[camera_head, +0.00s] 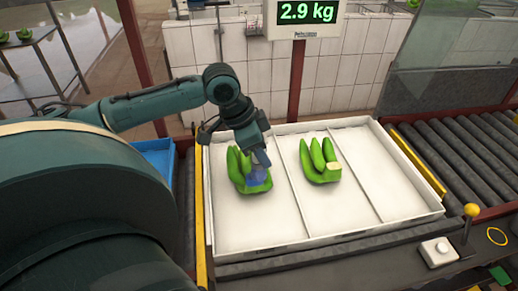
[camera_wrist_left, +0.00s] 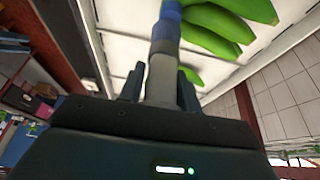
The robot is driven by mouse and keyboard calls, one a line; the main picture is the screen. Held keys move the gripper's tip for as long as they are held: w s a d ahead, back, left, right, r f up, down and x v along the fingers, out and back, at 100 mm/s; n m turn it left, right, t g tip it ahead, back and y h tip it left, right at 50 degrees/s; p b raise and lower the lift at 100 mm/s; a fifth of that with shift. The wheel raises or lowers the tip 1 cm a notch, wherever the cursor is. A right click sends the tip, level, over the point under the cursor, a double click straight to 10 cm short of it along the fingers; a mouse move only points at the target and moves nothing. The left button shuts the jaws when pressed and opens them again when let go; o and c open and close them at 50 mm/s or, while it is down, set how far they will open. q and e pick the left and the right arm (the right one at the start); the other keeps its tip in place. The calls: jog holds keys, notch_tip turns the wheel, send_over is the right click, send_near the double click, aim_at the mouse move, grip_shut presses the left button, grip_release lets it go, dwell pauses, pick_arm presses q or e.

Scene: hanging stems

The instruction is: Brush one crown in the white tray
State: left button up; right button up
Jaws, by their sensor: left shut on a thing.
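The white tray (camera_head: 385,165) sits on the rollers, split by thin dividers into three compartments. A hand of green bananas (camera_head: 238,168) lies in the left compartment; it also shows in the left wrist view (camera_wrist_left: 215,30). A second hand (camera_head: 316,160) lies in the middle one, its pale cut crown (camera_head: 333,167) showing. My left gripper (camera_head: 254,146) is over the left hand, shut on a brush with a grey and blue handle (camera_wrist_left: 163,55). The brush's blue part (camera_head: 258,172) overlaps that hand's right side, hiding its crown. I cannot tell whether the bristles touch. My right gripper is out of view.
The tray's right compartment is empty. A scale display (camera_head: 305,13) reading 2.9 kg stands behind on a red post. Rollers (camera_head: 460,150) run to the right. A yellow-knobbed lever (camera_head: 471,210) and a white button box (camera_head: 439,250) are front right. A blue crate (camera_head: 155,158) is left.

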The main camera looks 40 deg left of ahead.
pick_arm(q)
jog(key=shift+r, duration=4.15)
